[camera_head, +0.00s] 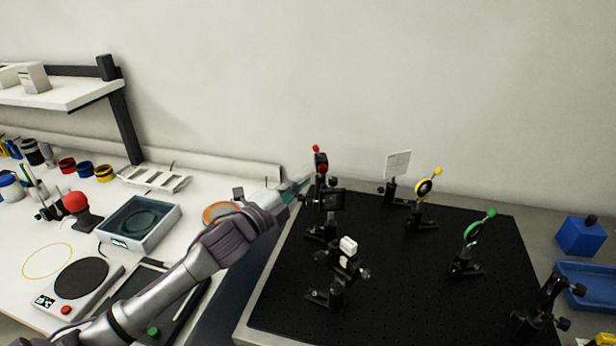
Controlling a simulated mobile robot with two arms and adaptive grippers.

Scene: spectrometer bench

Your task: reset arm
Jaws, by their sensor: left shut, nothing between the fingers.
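My left arm comes in from the lower left and reaches up to the middle of the picture. My left gripper (294,187) is shut with nothing in it. Its tips are just left of a red-topped optic mount (321,162) at the back left of the black breadboard (400,290). I cannot tell whether the tips touch that mount. My right gripper is not in view.
On the breadboard stand a white card (397,164), a yellow-ringed mount (424,188), a green-ringed mount (475,232) and a white-topped mount (348,246). A blue box (579,236) is at right. A grey tray (140,222) and a shelf (62,93) are at left.

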